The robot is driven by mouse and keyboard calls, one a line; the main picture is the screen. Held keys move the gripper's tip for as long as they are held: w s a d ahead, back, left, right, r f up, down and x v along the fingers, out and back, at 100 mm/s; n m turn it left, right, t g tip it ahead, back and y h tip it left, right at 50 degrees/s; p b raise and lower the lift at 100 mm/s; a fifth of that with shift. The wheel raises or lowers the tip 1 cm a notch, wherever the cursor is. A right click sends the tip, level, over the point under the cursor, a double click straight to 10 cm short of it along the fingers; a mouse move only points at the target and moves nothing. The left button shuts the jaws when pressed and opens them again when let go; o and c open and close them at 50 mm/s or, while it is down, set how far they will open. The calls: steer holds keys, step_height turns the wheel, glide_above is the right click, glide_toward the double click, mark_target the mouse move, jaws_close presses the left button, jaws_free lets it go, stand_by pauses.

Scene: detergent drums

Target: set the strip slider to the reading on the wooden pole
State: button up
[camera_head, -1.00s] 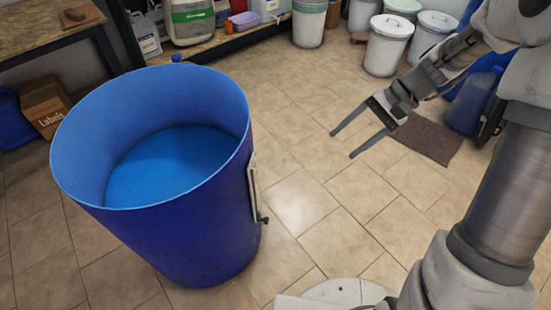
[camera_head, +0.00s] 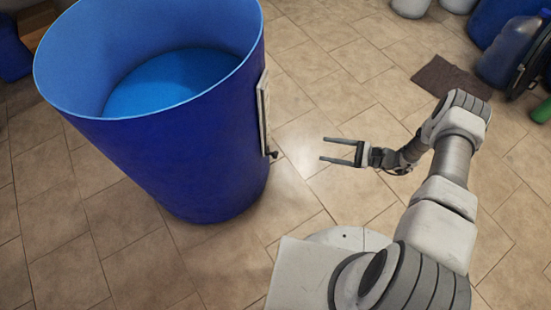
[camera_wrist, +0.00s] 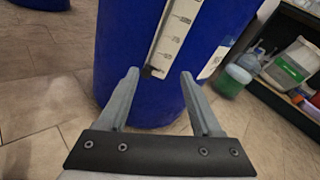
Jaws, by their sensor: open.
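A large blue drum (camera_head: 180,150) stands open-topped on the tiled floor, with blue liquid (camera_head: 165,85) inside. A pale strip (camera_head: 263,110) with a printed scale runs upright on its right side. A dark slider (camera_head: 272,154) sits at the strip's lower end. In the wrist view the strip (camera_wrist: 178,32) shows marks that are too blurred to read surely, and the slider (camera_wrist: 149,72) is at its bottom. My gripper (camera_head: 322,149) is open and empty, right of the slider and apart from it, fingers pointing at the drum. No wooden pole can be made out.
A dark mat (camera_head: 450,77) and blue containers (camera_head: 505,60) are at the upper right. The floor between gripper and drum is clear.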

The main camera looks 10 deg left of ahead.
mark_target(276, 155)
steer(key=s+a+f+m+t+y+b, duration=0.1)
steer(key=s+f+m+t+b, duration=0.2)
steer(key=f, duration=0.7)
steer(key=a, duration=0.5)
steer(key=w+a+b, duration=0.1)
steer(key=a, duration=0.5)
steer(key=w+a, duration=0.1)
steer(key=a, duration=0.5)
steer(key=shift+w+f+b, duration=0.2)
steer(key=shift+w+b, duration=0.05)
steer(key=shift+b, duration=0.05)
jaws_close()
